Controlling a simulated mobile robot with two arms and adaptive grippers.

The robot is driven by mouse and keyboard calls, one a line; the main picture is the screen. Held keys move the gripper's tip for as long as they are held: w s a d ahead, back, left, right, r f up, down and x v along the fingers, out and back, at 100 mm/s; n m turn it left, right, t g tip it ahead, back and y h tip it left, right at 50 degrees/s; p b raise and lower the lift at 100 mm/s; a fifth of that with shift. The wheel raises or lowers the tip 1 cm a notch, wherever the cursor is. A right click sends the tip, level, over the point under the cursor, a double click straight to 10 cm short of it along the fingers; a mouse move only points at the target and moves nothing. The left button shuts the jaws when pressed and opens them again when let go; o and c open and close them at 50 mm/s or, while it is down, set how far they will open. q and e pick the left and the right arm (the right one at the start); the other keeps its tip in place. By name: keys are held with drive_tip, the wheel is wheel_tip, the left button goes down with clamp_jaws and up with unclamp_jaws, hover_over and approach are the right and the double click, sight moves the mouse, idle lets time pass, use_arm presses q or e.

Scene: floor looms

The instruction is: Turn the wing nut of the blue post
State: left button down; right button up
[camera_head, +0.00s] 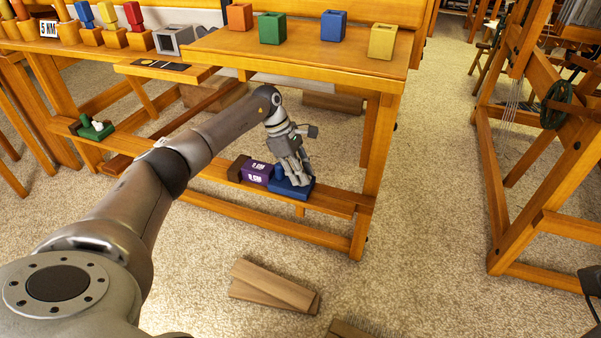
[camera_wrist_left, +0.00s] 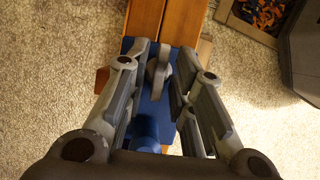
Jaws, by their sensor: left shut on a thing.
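The blue post's blue base (camera_head: 292,191) sits at the right part of the bench's low shelf. My left gripper (camera_head: 300,178) reaches down onto it from above and hides much of it. In the left wrist view the blue post (camera_wrist_left: 145,128) stands on its blue base, and a grey wing nut (camera_wrist_left: 158,76) lies between the two fingers of my left gripper (camera_wrist_left: 162,62). My right gripper is not in view.
A purple block (camera_head: 257,172) with white labels and a brown block stand just left of the blue base. A green block (camera_head: 92,128) is farther left on the shelf. Planks (camera_head: 272,286) lie on the open carpet in front.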

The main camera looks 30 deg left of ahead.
use_arm(q)
drive_tip(key=c, duration=1.6)
unclamp_jaws()
drive_tip(key=shift+o, duration=0.2)
drive_tip(key=v, duration=0.7)
drive_tip(key=shift+r, duration=0.2)
drive_tip(key=shift+a, duration=0.1)
